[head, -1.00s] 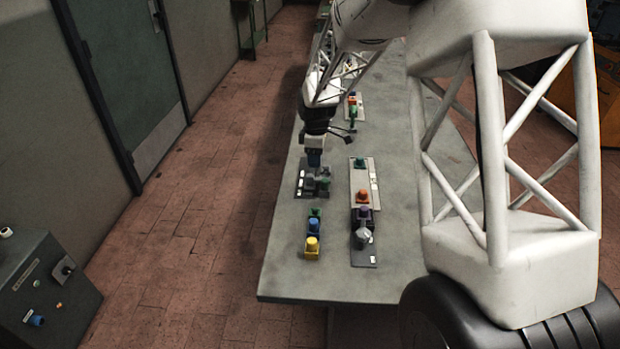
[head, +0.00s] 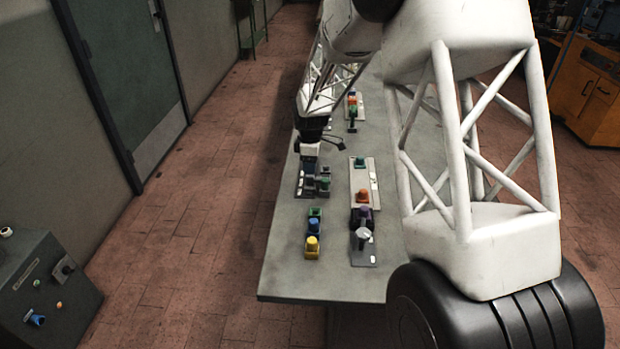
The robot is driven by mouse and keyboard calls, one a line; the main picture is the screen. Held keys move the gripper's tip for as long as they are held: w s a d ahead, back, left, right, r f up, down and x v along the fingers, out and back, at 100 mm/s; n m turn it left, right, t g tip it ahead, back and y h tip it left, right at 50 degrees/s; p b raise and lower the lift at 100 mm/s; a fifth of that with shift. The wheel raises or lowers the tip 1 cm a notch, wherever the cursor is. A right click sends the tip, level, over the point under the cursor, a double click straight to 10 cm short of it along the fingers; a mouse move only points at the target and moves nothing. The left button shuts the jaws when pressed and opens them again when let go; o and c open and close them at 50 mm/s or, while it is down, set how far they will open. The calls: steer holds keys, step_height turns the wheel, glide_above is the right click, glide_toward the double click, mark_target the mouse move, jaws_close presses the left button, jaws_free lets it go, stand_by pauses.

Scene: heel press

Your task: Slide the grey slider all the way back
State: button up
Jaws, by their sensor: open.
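My gripper (head: 311,168) points down at the left edge of the table, over a dark plate (head: 299,192) with white labels. Its jaws are open, with small dark fingers low over the plate. A small grey block (head: 309,183) shows on this plate beside a green knob (head: 324,183); it may be the grey slider, but it is too small and too covered by my gripper to be sure. I cannot tell whether the fingers touch it. A light grey knob (head: 363,235) stands on another dark plate, nearer the front and to the right.
A row of green, blue and yellow blocks (head: 313,240) sits in front of my gripper. A light plate (head: 359,180) with green and orange knobs lies to the right, with a purple knob (head: 365,212) before the grey one. The front table (head: 300,283) is bare.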

mark_target(310, 184)
steer(key=shift+f, duration=3.1)
jaws_close()
